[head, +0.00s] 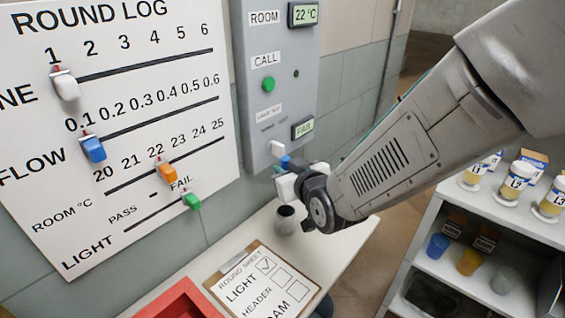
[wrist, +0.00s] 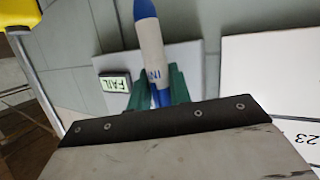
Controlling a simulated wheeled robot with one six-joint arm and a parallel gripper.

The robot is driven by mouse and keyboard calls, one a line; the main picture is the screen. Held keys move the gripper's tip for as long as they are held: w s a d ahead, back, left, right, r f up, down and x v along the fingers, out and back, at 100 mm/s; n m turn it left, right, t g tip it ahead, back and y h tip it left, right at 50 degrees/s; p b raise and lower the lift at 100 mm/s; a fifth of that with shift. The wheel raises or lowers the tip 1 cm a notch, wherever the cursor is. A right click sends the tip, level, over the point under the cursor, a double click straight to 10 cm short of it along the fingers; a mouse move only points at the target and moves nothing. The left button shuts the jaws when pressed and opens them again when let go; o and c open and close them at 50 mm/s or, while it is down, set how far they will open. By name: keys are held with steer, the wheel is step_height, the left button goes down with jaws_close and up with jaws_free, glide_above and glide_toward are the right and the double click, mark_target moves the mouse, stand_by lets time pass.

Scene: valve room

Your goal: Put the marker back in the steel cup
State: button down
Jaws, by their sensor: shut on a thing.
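My gripper (head: 306,184) is above the light table, shut on the marker (wrist: 151,50). In the wrist view the marker has a white body with dark lettering and a blue end, between the green fingers (wrist: 156,88). In the head view only a small blue part (head: 285,161) shows by the jaws; the rest of the marker is hard to make out. The steel cup (head: 286,224) is grey with a dark mouth and stands upright on the table, just below my gripper and partly hidden by it. The marker is outside the cup. The cup is not seen in the wrist view.
A clipboard (head: 226,284) with a round sheet and a red tray (head: 182,301) lie on the table near the cup. The round log board (head: 60,195) and grey panel (head: 285,90) are on the wall behind. Shelves (head: 462,268) with jars and cups stand right.

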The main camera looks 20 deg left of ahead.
steer(key=shift+f, duration=4)
steer(key=c, duration=1.2)
jaws_free()
steer(key=v, duration=0.7)
steer(key=shift+s+d, duration=0.25)
steer(key=shift+d, duration=0.05)
